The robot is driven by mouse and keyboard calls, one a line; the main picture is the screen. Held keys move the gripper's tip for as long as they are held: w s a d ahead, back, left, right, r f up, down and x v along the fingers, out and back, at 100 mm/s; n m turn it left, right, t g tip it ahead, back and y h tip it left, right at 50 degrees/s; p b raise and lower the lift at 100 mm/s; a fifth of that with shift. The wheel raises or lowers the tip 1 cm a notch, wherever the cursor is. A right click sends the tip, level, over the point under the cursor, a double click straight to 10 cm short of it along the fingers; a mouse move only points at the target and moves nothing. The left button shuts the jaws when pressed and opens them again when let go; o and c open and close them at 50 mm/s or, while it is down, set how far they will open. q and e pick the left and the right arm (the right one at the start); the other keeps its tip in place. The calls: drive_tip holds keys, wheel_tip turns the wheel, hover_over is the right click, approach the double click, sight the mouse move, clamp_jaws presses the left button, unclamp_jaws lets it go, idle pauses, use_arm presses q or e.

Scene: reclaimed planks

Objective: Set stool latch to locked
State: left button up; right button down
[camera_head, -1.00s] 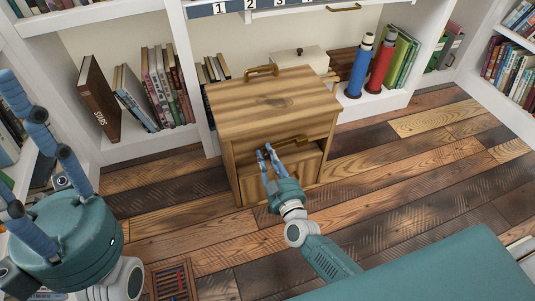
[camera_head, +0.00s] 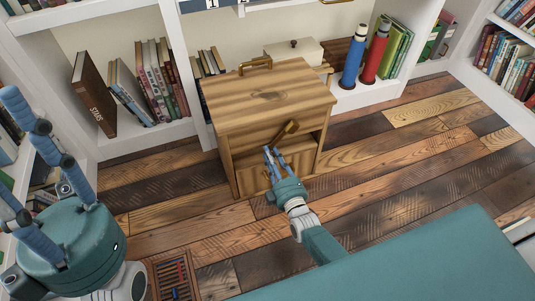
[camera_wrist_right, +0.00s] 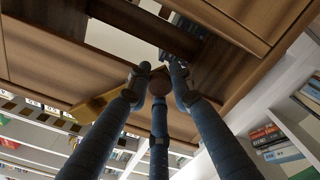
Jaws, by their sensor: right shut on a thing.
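The wooden stool (camera_head: 265,103) stands on the plank floor in the middle of the head view, with a bar handle on top. Its latch (camera_head: 289,128), a brass-coloured lever on the front, slants up to the right. My right gripper (camera_head: 273,157) is at the stool's front, shut at the latch's lower left end, which its fingers partly hide. In the right wrist view, the blue fingers close around a brown knob (camera_wrist_right: 160,84) beside the yellowish lever (camera_wrist_right: 92,108). My left gripper (camera_head: 35,150) is raised at the left, its fingers spread and empty, away from the stool.
White shelves with books (camera_head: 160,80) stand behind and left of the stool. A pale box (camera_head: 295,52), a blue bottle (camera_head: 353,62) and a red bottle (camera_head: 376,54) are on the low shelf. A floor grate (camera_head: 172,277) lies front left. The floor right of the stool is clear.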

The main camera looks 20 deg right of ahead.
drive_tip(key=d+n, duration=0.1)
drive_tip(key=n, duration=0.1)
drive_tip(key=d+f+n, duration=0.1)
drive_tip(key=n, duration=0.1)
drive_tip(key=d+n+b, duration=0.1)
drive_tip(key=d+n, duration=0.1)
drive_tip(key=n, duration=0.1)
drive_tip(key=shift+f, duration=0.3)
drive_tip(key=shift+d, duration=0.1)
idle(0.3)
drive_tip(key=c, duration=1.5)
unclamp_jaws()
drive_tip(key=shift+c, duration=0.2)
drive_tip(key=s, duration=1.2)
drive_tip(key=shift+d, duration=0.25)
